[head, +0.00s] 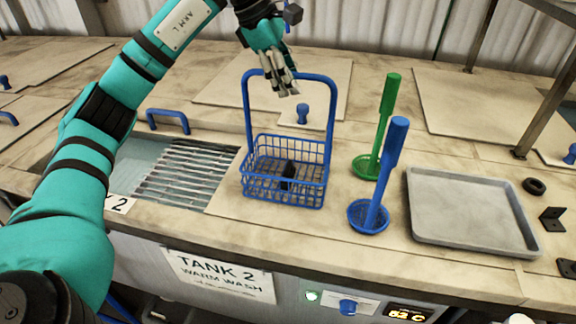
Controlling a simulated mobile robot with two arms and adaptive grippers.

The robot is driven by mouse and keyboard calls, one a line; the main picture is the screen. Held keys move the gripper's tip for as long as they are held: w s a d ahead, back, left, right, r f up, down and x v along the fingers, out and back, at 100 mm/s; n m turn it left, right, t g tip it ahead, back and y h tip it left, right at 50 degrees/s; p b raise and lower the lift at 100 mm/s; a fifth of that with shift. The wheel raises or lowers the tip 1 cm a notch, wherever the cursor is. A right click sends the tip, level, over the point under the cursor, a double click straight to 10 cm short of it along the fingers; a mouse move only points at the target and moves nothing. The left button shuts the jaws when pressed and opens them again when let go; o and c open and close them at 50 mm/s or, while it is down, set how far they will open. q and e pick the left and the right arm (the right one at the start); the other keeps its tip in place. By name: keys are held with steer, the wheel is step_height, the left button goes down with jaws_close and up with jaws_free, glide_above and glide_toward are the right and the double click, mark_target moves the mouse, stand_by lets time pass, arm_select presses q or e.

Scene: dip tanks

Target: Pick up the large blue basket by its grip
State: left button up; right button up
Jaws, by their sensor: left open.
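The large blue basket (262,180) stands upright on the counter in the head view, with a tall arched handle whose top bar (315,77) is its grip. A small black part (288,174) lies inside the basket. My left gripper (287,88) comes in from the upper left and is open at the top of the handle, its fingers pointing down. The gripper hides part of the top bar. I cannot tell whether the fingers touch the bar. My right gripper does not show.
An open tank (185,172) with a metal rack lies left of the basket. A green ladle (386,115) and a blue ladle (388,170) stand to the right, then a grey tray (470,210). Dark loose parts (552,219) lie at far right. A blue-knobbed lid (303,113) lies behind the basket.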

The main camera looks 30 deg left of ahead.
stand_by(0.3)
arm_select(q)
jaws_close()
steer(key=shift+f, duration=0.1)
